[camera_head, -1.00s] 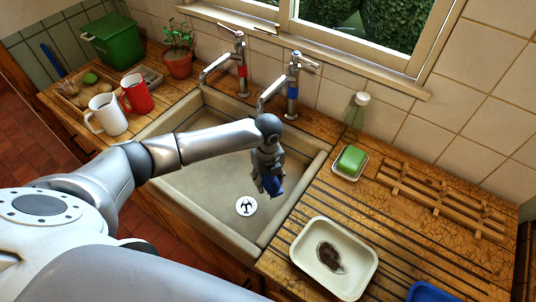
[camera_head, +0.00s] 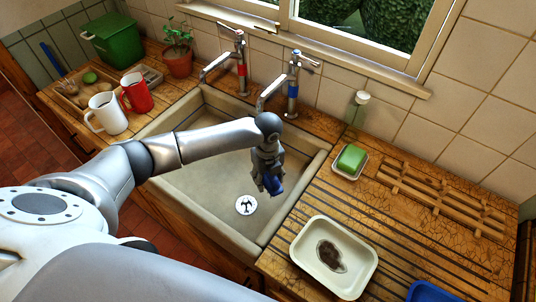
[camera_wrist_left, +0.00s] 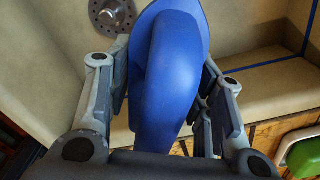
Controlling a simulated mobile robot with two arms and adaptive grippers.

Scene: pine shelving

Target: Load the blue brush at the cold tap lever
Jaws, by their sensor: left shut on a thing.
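The blue brush (camera_head: 273,184) is held in my left gripper (camera_head: 270,178), over the right part of the sink basin. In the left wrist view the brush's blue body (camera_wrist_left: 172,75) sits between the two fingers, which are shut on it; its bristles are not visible. The cold tap (camera_head: 292,85), with a blue band, stands behind the sink, with its lever (camera_head: 303,58) at the top. The gripper is in front of and below this lever, apart from it. My right gripper is not in view.
The sink (camera_head: 200,190) has a drain (camera_head: 246,205). A red-banded tap (camera_head: 241,70) stands left of the cold tap. A green soap (camera_head: 351,158), a white tray (camera_head: 303,243) with a dark patch and a wooden rack (camera_head: 440,200) lie right. Mugs (camera_head: 106,114) stand left.

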